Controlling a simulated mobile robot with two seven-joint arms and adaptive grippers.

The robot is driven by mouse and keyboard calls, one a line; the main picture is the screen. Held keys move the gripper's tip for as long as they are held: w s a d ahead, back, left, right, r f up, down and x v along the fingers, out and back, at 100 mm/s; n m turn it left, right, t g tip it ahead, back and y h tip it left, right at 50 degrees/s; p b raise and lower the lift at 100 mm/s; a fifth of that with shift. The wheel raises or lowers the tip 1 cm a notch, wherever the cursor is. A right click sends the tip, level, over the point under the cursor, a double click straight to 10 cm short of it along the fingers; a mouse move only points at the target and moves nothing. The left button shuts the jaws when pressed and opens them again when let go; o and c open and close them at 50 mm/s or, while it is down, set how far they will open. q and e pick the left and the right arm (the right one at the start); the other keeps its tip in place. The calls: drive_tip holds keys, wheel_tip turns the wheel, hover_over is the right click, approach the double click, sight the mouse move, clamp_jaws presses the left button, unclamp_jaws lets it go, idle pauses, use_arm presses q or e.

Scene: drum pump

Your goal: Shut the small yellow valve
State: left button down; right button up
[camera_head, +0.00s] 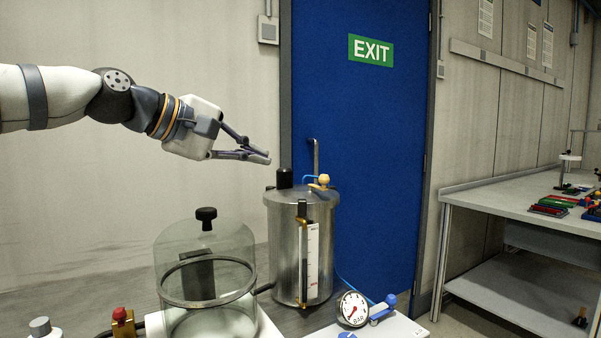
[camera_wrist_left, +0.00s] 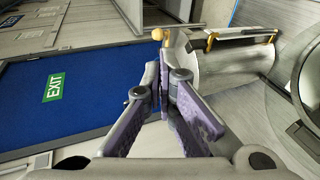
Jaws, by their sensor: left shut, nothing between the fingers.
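The small yellow valve (camera_head: 323,181) sits on top of the silver metal drum (camera_head: 286,240), with a blue tube running to it. In the left wrist view the yellow valve (camera_wrist_left: 158,34) shows at the top, just beyond the fingertips, with the drum (camera_wrist_left: 184,60) to its right. My left gripper (camera_head: 268,157) is shut and empty. In the head view it is above and to the left of the valve, near the black knob on the drum lid. In the left wrist view its fingers (camera_wrist_left: 163,70) are together. I see no contact with the valve. My right gripper is not in view.
A black knob (camera_head: 284,178) and a bent metal pipe (camera_head: 316,155) rise from the drum lid. A glass bell jar (camera_head: 215,255) stands to the left. A pressure gauge (camera_head: 353,308) and a blue valve (camera_head: 391,299) are in front. A blue door (camera_head: 365,120) is behind.

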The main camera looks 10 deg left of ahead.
sight(320, 180)
use_arm(q)
drive_tip(key=b+x, duration=0.1)
drive_tip(key=x, duration=0.5)
drive_tip(key=b+x, duration=0.1)
drive_tip(key=x, duration=0.6)
drive_tip(key=shift+w+f, duration=0.15)
drive_tip(key=shift+f, duration=0.15)
drive_tip(key=shift+w+d, duration=0.2)
drive_tip(key=shift+w, duration=0.15)
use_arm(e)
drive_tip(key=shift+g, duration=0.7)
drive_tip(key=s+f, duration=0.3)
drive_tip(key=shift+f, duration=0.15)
